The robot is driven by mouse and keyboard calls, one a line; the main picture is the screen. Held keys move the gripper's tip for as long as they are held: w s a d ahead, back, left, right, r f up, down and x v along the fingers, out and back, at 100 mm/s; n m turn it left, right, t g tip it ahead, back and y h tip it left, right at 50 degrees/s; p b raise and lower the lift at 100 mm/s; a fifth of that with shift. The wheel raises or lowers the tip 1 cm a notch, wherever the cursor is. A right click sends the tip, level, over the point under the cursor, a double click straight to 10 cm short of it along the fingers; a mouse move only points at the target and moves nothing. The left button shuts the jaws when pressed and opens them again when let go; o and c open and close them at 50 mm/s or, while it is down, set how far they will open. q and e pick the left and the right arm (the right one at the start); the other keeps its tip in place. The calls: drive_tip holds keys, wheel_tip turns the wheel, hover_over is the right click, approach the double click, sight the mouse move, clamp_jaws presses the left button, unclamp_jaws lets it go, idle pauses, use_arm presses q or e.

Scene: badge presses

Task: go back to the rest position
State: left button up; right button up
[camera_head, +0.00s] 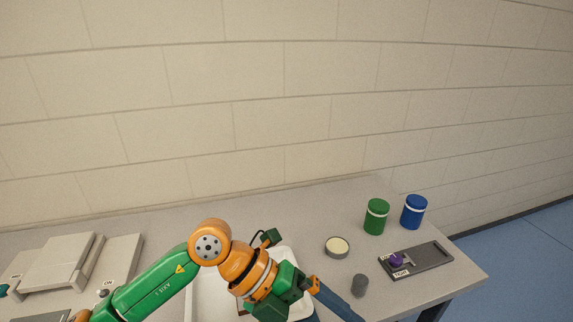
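My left arm, green and orange, comes in from the lower left and crosses the front of the table (330,200). My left gripper (328,297) appears at its end, low in the middle, pointing down and right. Blue finger-like parts run to the bottom edge. Their tips are not clear, so I cannot tell whether it is open or holds anything. My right gripper is not in view.
A white tray (202,300) lies partly behind my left arm. Pale presses (62,262) stand at left. A round tin (337,247), grey cylinder (359,286), green jar (376,217), blue jar (413,211) and dark plate (428,260) with a purple knob (397,260) are at right.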

use_arm(q)
drive_tip(key=s+d+r+g+h, duration=0.1)
drive_tip(key=s+d+r+h, duration=0.1)
drive_tip(key=d+r+h, duration=0.5)
drive_tip(key=w+a+r+n+t+h, duration=0.4)
drive_tip(key=w+a+r+n+t, duration=0.5)
drive_tip(key=n+t, duration=0.8)
drive_tip(key=w+a+f+n+t+y, duration=0.2)
drive_tip(key=w+a+f+n+y, duration=0.1)
drive_tip(key=a+f+n+y, duration=0.6)
drive_tip(key=w+a+f+n+t+y, duration=0.2)
drive_tip(key=w+a+f+n+y, duration=0.1)
drive_tip(key=a+f+n+y, duration=0.55)
drive_tip(key=s+a+f+g+y, duration=0.3)
drive_tip(key=s+f+g, duration=1.1)
drive_tip(key=s+f, duration=0.7)
wheel_tip(320, 180, down, 21)
drive_tip(key=s+g+b, duration=0.1)
drive_tip(key=s+b, duration=0.2)
drive_tip(key=b, duration=0.2)
drive_tip(key=s+a+f+g+b, duration=0.1)
drive_tip(key=s+f+b, duration=0.3)
drive_tip(key=s+f, duration=0.8)
wheel_tip(320, 180, down, 3)
drive_tip(key=shift+s+a+r+b, duration=0.15)
drive_tip(key=shift+a+b, duration=0.15)
drive_tip(key=shift+a, duration=0.2)
